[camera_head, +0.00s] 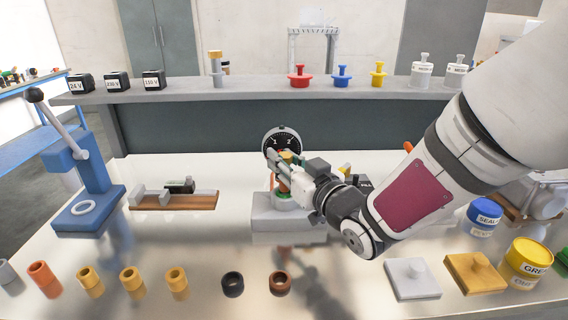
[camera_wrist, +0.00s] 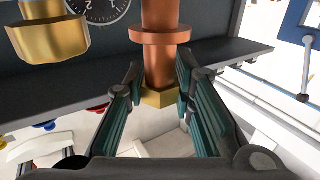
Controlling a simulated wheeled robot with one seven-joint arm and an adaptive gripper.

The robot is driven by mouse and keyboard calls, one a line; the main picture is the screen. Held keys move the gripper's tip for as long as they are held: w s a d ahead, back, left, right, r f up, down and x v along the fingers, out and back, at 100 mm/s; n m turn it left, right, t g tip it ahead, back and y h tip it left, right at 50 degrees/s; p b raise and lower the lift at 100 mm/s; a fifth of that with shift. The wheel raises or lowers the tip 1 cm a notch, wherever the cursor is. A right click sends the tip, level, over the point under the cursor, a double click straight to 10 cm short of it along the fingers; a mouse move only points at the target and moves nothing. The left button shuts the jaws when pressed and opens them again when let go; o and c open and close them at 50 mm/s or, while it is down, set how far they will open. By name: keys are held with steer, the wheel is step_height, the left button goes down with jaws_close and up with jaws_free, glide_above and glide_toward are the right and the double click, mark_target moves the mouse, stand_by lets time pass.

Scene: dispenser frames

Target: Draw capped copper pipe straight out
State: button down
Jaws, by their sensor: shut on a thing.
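The copper pipe (camera_wrist: 160,60) has a wider copper collar and a yellow hex cap (camera_wrist: 158,98). It stands between the fingers of my gripper (camera_wrist: 158,80) in the wrist view, where the scene appears upside down. My gripper (camera_head: 284,174) is shut on it near the cap. In the head view the cap (camera_head: 288,156) shows at the top, and part of the copper pipe (camera_head: 284,186) shows below my fingers. The pipe stands roughly upright above a grey block (camera_head: 285,226) with a green ring. My gripper partly hides where pipe and block meet.
A round gauge (camera_head: 283,142) stands just behind the pipe. A blue lever press (camera_head: 85,175) is at the left, with a wooden fixture (camera_head: 175,202) beside it. Several short fittings line the front edge. A grey shelf (camera_head: 260,88) runs along the back.

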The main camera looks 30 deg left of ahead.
steer(key=shift+r+p, duration=0.65)
steer(key=shift+r, duration=0.95)
